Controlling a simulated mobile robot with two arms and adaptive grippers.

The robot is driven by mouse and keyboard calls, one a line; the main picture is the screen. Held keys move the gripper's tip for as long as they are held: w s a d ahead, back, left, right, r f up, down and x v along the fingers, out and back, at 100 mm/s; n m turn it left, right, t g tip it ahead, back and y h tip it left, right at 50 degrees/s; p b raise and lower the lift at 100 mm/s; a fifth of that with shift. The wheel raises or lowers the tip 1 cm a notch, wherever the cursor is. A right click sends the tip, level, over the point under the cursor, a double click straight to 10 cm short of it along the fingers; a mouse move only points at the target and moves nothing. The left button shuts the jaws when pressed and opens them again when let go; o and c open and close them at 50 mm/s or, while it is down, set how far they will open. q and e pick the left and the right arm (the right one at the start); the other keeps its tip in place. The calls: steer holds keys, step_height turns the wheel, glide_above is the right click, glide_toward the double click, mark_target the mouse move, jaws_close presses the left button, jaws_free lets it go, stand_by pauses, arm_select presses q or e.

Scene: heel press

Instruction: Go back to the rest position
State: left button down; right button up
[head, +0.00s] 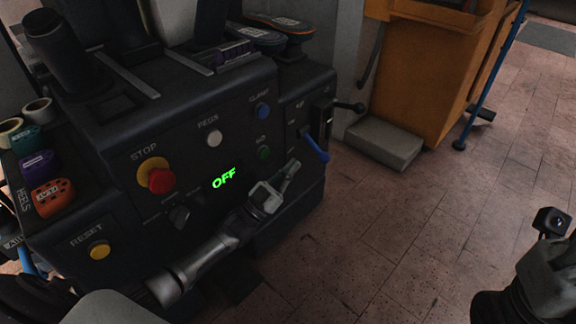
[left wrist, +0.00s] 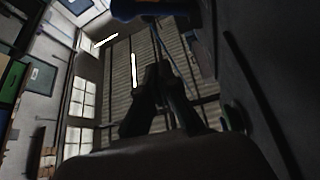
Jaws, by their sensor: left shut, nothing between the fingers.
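My left gripper (head: 291,168) is in front of the dark heel press (head: 110,210), near the right part of its control panel. Its fingers are shut with nothing between them, and no contact with the panel can be made out. In the left wrist view the dark fingers (left wrist: 163,72) point up toward a shuttered wall and windows. The panel has a red stop button (head: 160,181), a green OFF display (head: 223,178), a dark selector knob (head: 179,216) and a yellow reset button (head: 99,250). Part of my right arm shows at the lower right, but its fingers are not visible.
A blue-handled lever (head: 315,148) juts from the press's right side. Coloured heels (head: 52,197) sit in a tray at left, and soles (head: 281,24) lie on top. An orange cabinet (head: 430,60) and a grey block (head: 383,144) stand behind. The tiled floor (head: 400,230) to the right is clear.

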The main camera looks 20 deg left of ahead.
arm_select(q)
steer(key=shift+s+a+f, duration=0.3)
steer(key=shift+s+a, duration=0.05)
steer(key=shift+s, duration=0.05)
